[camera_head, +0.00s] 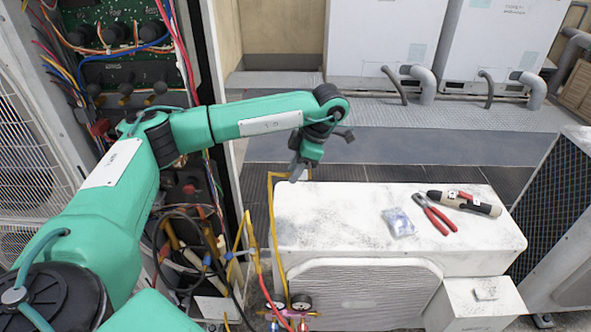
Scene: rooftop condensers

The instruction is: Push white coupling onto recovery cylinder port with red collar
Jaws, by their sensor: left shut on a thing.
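My left gripper (297,172) points down above the back left corner of the white condenser unit. It is shut at the upper end of a yellow hose (271,205), which runs down beside the unit's left side. The held end is small and mostly hidden by the fingers, so I cannot make out a white coupling there. Dark fittings with red parts (190,189) show low in the cabinet, among hoses. I cannot tell whether one is the recovery cylinder port with the red collar. My right gripper is not in view.
The white condenser unit (345,230) carries red pliers (434,215), a dark-and-cream tool (464,203) and a small clear bag (398,222). Gauges (301,302) with hoses stand at its front left. An open wiring cabinet (115,65) is at left. Grey deck behind is clear.

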